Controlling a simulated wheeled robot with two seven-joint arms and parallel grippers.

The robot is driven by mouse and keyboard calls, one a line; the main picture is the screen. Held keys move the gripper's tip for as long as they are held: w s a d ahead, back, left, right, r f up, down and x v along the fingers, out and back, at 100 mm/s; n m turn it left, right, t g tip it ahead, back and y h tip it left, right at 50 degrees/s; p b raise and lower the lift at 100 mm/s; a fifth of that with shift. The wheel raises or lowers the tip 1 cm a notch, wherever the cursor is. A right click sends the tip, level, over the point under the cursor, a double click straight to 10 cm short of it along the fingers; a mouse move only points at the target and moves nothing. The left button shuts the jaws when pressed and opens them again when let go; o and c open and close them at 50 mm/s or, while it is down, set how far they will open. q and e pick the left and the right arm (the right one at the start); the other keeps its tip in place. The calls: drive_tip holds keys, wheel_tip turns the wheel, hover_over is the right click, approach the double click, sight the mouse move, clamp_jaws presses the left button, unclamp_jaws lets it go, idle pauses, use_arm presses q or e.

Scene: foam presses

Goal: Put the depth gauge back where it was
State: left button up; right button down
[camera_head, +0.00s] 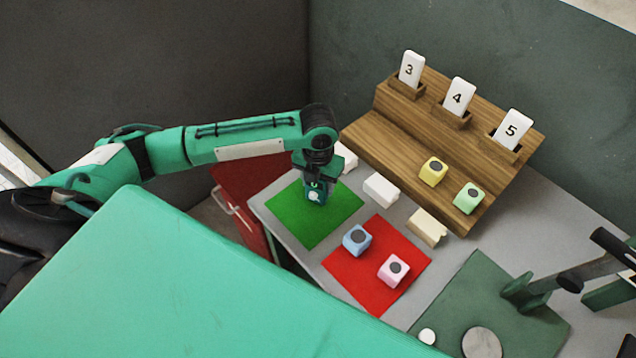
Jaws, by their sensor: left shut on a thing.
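My left gripper (316,178) comes in from the left and points down over the green mat (338,219). It is shut on a small teal block-like thing with a white round face, which looks like the depth gauge (314,195). The gauge is upright at the mat's upper part; I cannot tell whether it touches the mat. The gripper hides its top. My right gripper is not in view.
A red mat (365,291) holds a blue cube (357,239) and a pink cube (393,270). A wooden rack (400,143) carries cards 3, 4, 5 and yellow (433,171) and green (468,198) cubes. White blocks (381,190) stand between. A green press (530,290) is at right.

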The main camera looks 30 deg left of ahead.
use_arm(q)
drive_tip(key=shift+f, duration=0.8)
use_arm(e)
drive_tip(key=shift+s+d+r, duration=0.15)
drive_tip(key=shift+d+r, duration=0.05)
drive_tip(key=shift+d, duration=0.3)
use_arm(q)
drive_tip(key=o, duration=1.2)
drive_tip(key=shift+f, duration=0.15)
drive_tip(key=shift+c, duration=0.2)
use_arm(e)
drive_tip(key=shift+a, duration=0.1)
